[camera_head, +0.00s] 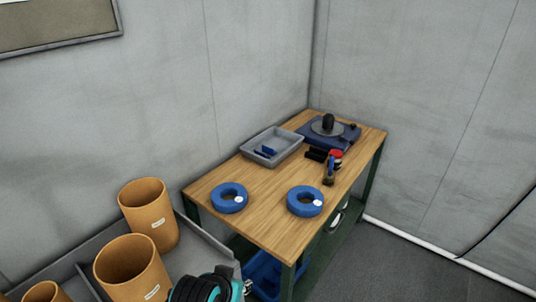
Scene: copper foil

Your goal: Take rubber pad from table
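A wooden-topped table (262,205) stands in the corner of the room. I cannot tell for sure which thing on it is the rubber pad. A small black block (316,154) lies right of the grey tray, near the middle of the far half. A small blue piece (268,150) lies inside the grey tray (254,143), with something dark beside it.
Two blue rings (219,204) (292,202) lie on the near half. A blue device with a round plate (314,136) stands at the far end. A red-topped item (336,154) is near it. Orange-brown cylinders (150,232) stand front left; a teal-and-black object (237,290) is at the bottom edge.

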